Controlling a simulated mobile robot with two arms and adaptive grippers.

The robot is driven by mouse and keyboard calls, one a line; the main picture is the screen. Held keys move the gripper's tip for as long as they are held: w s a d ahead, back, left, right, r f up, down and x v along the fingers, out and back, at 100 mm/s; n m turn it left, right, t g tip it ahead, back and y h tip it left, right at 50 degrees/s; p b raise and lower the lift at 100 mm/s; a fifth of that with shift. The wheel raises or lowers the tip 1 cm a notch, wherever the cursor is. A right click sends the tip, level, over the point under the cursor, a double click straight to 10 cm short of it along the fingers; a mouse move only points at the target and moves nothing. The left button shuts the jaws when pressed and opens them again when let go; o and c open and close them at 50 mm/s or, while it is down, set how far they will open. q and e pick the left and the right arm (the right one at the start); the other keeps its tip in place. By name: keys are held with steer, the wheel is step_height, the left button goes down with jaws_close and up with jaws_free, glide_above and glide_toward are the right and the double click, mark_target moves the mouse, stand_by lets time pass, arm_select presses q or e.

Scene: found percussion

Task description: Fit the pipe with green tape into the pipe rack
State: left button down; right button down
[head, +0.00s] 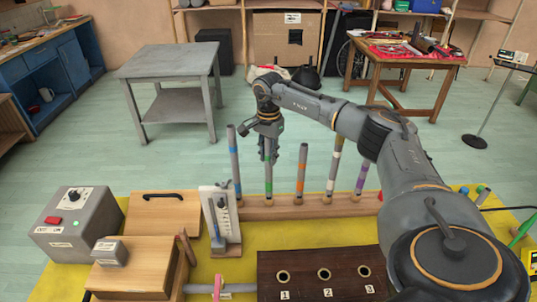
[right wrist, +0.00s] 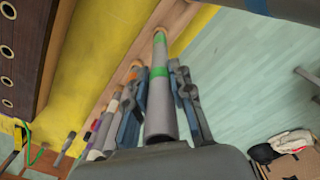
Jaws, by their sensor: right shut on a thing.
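The grey pipe with green tape (head: 268,178) stands upright at the wooden rail (head: 285,212) along the table's far side. My right gripper (head: 268,150) is shut on its upper part from above. In the right wrist view the pipe (right wrist: 161,105) runs between the fingers, its far end at a hole in the rail. I cannot tell whether that end is fully seated. The dark brown block with numbered holes (head: 303,291) lies at the front; the holes in view look empty. I cannot tell which of the two is the pipe rack. My left gripper is out of view.
Neighbouring pipes with blue (head: 234,165), orange (head: 301,175), white (head: 334,170) and purple tape (head: 361,180) stand in the rail. A white gauge stand (head: 222,220), a grey control box (head: 75,222) and wooden boxes (head: 135,268) fill the left. Yellow mat shows between rail and dark block.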

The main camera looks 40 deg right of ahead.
steer(key=c, duration=1.1)
jaws_free()
steer(key=shift+f, duration=0.15)
step_height(320, 180, up, 12)
